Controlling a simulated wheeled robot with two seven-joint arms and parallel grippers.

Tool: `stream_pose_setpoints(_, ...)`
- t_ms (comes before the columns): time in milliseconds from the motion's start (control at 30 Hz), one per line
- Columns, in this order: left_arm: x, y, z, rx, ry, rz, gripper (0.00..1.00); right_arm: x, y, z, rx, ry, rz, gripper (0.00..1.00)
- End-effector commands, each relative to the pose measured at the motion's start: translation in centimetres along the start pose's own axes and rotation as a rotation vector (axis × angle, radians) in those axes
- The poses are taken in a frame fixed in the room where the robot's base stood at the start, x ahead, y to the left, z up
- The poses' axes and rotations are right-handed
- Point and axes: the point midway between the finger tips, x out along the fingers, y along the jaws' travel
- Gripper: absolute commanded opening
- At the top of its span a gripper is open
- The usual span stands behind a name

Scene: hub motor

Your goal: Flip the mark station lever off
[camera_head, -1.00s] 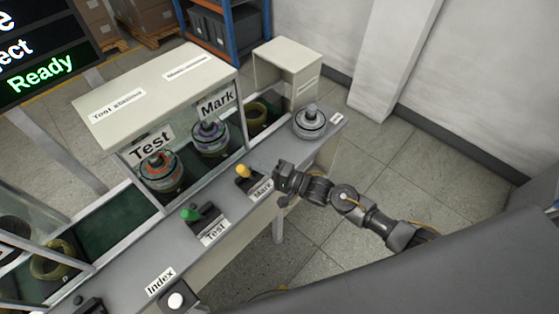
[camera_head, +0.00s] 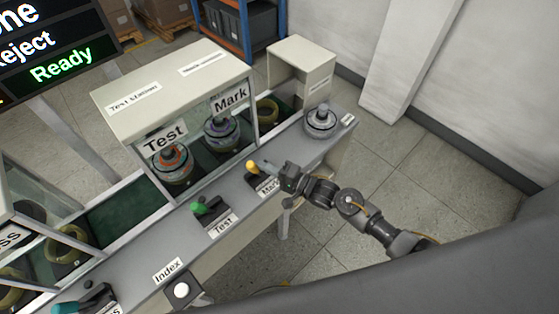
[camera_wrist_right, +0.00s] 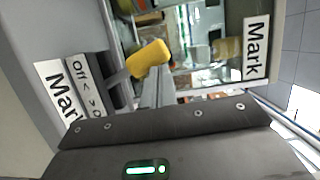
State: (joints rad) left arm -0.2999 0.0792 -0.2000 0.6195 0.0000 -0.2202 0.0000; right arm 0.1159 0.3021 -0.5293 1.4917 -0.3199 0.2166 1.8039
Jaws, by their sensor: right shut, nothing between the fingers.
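The mark station lever has a yellow knob (camera_head: 253,168) and stands on a dark base at the front ledge, with a Mark label before it. In the right wrist view the yellow knob (camera_wrist_right: 149,58) is close, with its base marked "Off" (camera_wrist_right: 84,75) at the left. My right gripper (camera_head: 268,167) is beside the lever, on its right. In the right wrist view its shut, empty fingers (camera_wrist_right: 158,85) point just past the knob's edge; I cannot tell whether they touch it. My left gripper is out of view.
The test lever with a green knob (camera_head: 198,209) stands to the left on the same ledge. A white Index button (camera_head: 181,290) is at the front. A metal hub (camera_head: 320,120) sits on the ledge's right end. The glazed station housing (camera_head: 175,85) stands behind the levers.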

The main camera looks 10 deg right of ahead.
Motion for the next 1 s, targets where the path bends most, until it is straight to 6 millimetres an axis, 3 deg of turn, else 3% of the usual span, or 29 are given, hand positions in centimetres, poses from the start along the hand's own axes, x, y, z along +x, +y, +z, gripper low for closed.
stream_pose_setpoints(300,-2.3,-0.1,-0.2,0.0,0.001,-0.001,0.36,-2.7,-1.6,-2.7,-0.001,-0.004,0.002,0.0)
stream_pose_setpoints(367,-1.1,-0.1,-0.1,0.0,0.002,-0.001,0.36,-4.2,-0.8,-2.4,0.001,-0.006,0.001,0.0)
stream_pose_setpoints(700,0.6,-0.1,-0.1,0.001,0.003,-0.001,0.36,-10.7,-1.6,-2.4,0.0,-0.006,0.001,0.0)
stream_pose_setpoints(1000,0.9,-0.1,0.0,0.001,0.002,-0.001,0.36,-12.5,-2.1,-2.4,0.0,-0.006,0.0,0.0)
